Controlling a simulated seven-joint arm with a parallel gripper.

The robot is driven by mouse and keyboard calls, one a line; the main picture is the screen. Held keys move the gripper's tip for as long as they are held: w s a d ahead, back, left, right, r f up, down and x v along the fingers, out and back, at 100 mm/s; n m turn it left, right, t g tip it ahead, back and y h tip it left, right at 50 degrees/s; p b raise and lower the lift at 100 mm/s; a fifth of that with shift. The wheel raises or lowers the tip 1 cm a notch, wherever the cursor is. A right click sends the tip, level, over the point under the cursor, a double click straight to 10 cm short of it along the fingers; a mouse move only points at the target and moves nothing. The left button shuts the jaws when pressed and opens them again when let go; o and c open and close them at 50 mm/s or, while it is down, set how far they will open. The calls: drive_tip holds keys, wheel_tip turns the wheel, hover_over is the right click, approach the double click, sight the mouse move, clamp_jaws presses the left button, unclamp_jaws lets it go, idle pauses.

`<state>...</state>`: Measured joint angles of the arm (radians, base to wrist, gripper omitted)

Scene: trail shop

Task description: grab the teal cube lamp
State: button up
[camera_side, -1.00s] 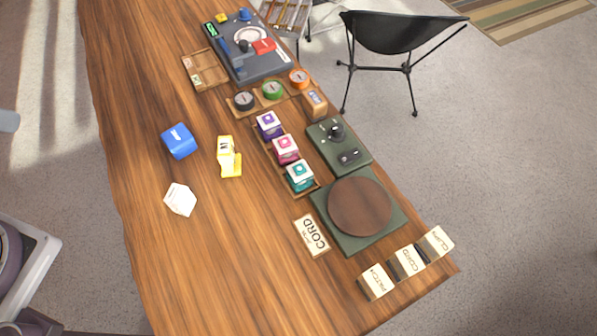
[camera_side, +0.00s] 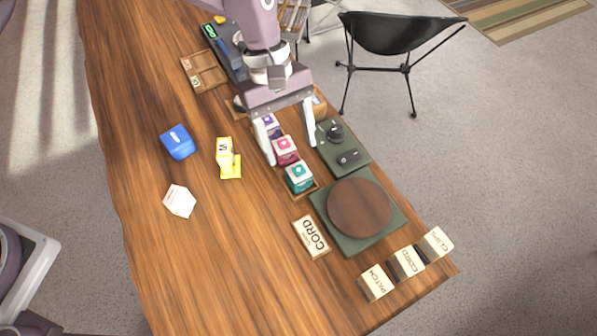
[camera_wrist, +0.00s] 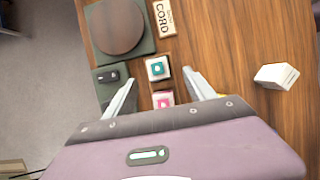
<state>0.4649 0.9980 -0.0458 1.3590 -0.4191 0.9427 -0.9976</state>
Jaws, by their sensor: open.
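The teal cube lamp (camera_side: 299,177) sits in the front end of a narrow wooden tray, its top white with a teal mark. In the wrist view the teal cube lamp (camera_wrist: 157,69) lies just ahead of the fingertips. A pink cube lamp (camera_side: 286,150) sits behind it in the same row, also visible in the wrist view (camera_wrist: 163,98). A purple cube lamp (camera_side: 268,122) is partly hidden by a finger. My gripper (camera_side: 291,154) is open and empty above the row, with its fingers on either side around the pink lamp.
A green base with a round wooden disc (camera_side: 359,207) and a dark green control box (camera_side: 340,148) stand right of the row. A CORD card (camera_side: 311,237) lies in front. A yellow object (camera_side: 228,158), blue block (camera_side: 179,142) and white block (camera_side: 180,201) stand left, with bare wood around them.

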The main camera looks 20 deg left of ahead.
sight(298, 168)
drive_tip(key=x, duration=0.7)
drive_tip(key=shift+d+f, duration=0.1)
drive_tip(key=shift+d, duration=0.15)
drive_tip(key=shift+w, duration=0.1)
clamp_jaws()
